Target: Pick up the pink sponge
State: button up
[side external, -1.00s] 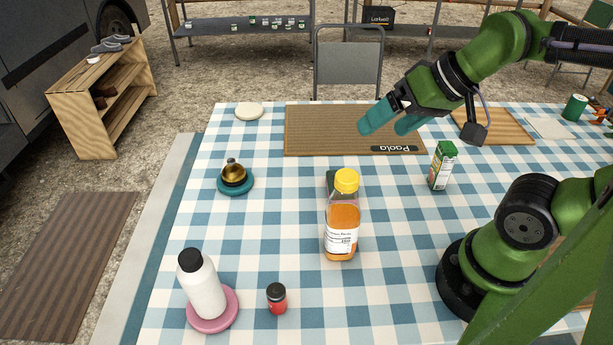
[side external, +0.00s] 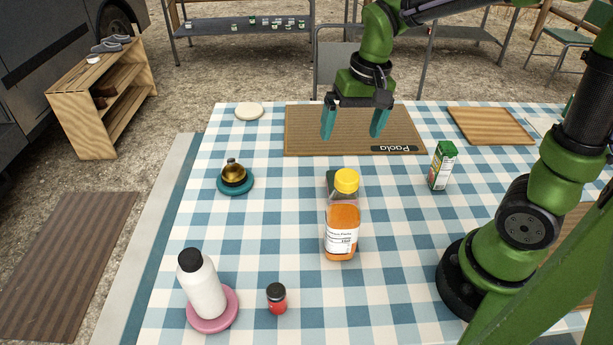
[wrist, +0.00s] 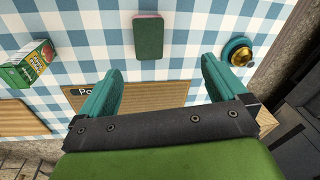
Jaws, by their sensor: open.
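The sponge (wrist: 148,37) shows in the wrist view as an upright-looking block with a dark green face and a thin pink edge at its top. In the side view the sponge (side external: 330,182) stands mostly hidden behind an orange-filled bottle with a yellow cap (side external: 342,232); only a dark green and pinkish part shows. My gripper (side external: 353,133) is open and empty, pointing down above the brown mat. In the wrist view my gripper's (wrist: 161,68) teal fingers are spread apart, with the sponge ahead of them and away from them.
A white bottle (side external: 203,287) on a pink coaster and a red jar (side external: 277,298) stand near the front. The brown mat (side external: 300,140) is bare.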

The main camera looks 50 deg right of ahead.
jog(key=w+f, duration=0.1)
jog(key=f, duration=0.5)
jog(key=d+f+m+g, duration=0.1)
jog(key=f, duration=0.4)
jog(key=w+d+f+m, duration=0.1)
jog(key=f, duration=0.5)
jog(key=shift+w+f+g+h, duration=0.3)
jog(key=shift+f+h, duration=0.05)
jog(key=shift+h, duration=0.05)
jog(key=c, duration=1.1)
